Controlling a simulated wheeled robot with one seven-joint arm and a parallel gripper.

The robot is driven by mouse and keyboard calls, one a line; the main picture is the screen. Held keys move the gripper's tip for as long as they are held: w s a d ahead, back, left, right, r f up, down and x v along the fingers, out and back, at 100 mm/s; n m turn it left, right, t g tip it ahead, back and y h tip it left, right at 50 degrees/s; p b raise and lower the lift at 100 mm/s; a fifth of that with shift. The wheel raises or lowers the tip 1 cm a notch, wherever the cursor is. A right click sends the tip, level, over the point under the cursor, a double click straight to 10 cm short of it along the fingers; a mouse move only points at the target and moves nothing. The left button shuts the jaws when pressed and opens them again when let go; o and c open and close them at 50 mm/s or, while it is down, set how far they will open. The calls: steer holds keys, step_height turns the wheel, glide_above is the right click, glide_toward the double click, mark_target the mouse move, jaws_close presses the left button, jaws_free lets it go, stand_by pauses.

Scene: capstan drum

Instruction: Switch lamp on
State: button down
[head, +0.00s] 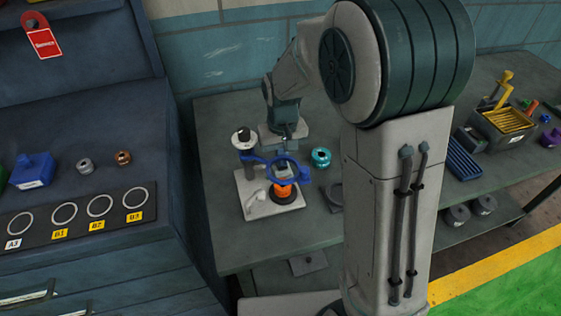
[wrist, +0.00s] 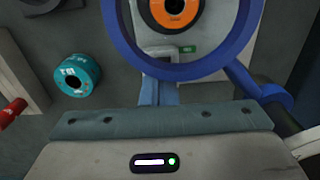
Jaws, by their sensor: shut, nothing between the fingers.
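The lamp appears to be the stand with a blue ring head (head: 303,172), a dark post and a white base (head: 293,206). No glow shows on it. In the wrist view the blue ring (wrist: 245,30) crosses the upper middle, and a small green switch-like part (wrist: 188,49) shows through it, beside a grey bracket shape. An orange disc with a dark centre (head: 284,191) sits on the base. My gripper (wrist: 157,92) is shut and empty, close to the ring. Its fingertips are partly hidden by the ring, so I cannot tell whether they touch anything.
A teal spool (head: 321,157) stands right of the lamp on the grey bench (head: 230,240). A dark cabinet (head: 180,200) with ring slots is at the left. A yellow-slatted box (head: 507,121) stands at the far right. My arm hides the bench's middle.

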steer(key=shift+f, duration=0.3)
steer(key=shift+r, duration=0.1)
steer(key=shift+r+p, duration=2.45)
steer(key=shift+r, duration=1)
steer(key=s+d+r+m+t, duration=0.1)
steer(key=s+d+r, duration=0.3)
steer(key=s, duration=0.5)
steer(key=s+d+r+m+t, duration=0.1)
steer(key=s+d+r+t, duration=0.1)
steer(key=s+d+r, duration=0.3)
steer(key=shift+s+d, duration=0.25)
steer(key=shift+s, duration=1.95)
